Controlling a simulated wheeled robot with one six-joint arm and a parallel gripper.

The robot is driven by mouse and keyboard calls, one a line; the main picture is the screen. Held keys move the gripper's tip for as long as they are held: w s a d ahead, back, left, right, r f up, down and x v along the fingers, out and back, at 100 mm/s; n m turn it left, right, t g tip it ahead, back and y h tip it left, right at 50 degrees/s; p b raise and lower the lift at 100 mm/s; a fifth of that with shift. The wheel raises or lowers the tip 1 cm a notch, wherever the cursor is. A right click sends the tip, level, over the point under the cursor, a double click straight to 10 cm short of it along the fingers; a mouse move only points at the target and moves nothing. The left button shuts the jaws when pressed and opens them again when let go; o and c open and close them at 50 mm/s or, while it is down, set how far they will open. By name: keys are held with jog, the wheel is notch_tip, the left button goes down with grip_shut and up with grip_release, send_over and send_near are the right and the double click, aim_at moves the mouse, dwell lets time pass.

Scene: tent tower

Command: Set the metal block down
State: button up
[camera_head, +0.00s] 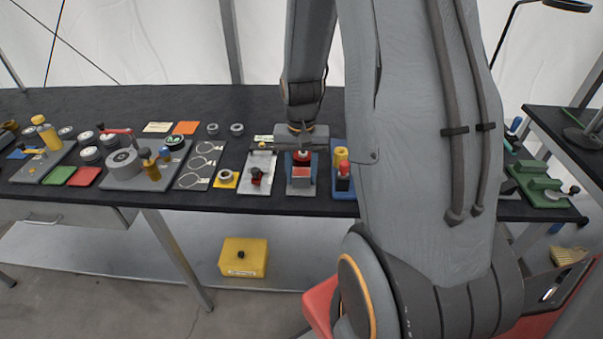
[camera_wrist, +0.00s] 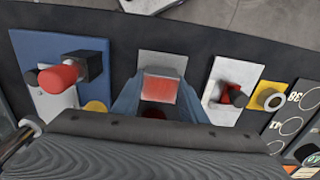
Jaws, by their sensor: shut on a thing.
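The metal block (camera_wrist: 160,88) shows between the two fingers of my gripper (camera_wrist: 159,98) in the wrist view, with a reddish face toward the camera. My gripper is shut on it. In the head view my gripper (camera_head: 301,162) points down at the front part of the black table, with the block (camera_head: 301,176) between its fingers. A grey plate (camera_wrist: 163,60) lies just past the block in the wrist view. I cannot tell whether the block touches the surface under it.
A white plate with a red and black fixture (camera_head: 257,174) lies close on the left in the head view. A blue board with a red knob (camera_head: 343,185) stands close on the right. The black table (camera_head: 250,103) is clear behind. A yellow box (camera_head: 243,262) sits on the lower shelf.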

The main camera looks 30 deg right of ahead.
aim_at(301, 172)
jog(key=shift+f, duration=0.2)
jog(key=o, duration=1.2)
jog(key=shift+r, duration=0.1)
notch_tip(301, 172, up, 12)
jog(key=b, duration=0.3)
jog(key=s+a+f+n, duration=0.2)
jog(key=s+a+n, duration=0.1)
jog(key=a, duration=0.3)
jog(key=s+a+f+n+t, duration=0.1)
jog(key=s+a+f+n, duration=0.1)
jog(key=a, duration=0.5)
jog(key=s+n, duration=0.1)
jog(key=s, duration=0.1)
jog(key=shift+s+n+t, duration=0.3)
jog(key=shift+n, duration=0.1)
jog(key=shift+f, duration=0.1)
jog(key=shift+f, duration=0.35)
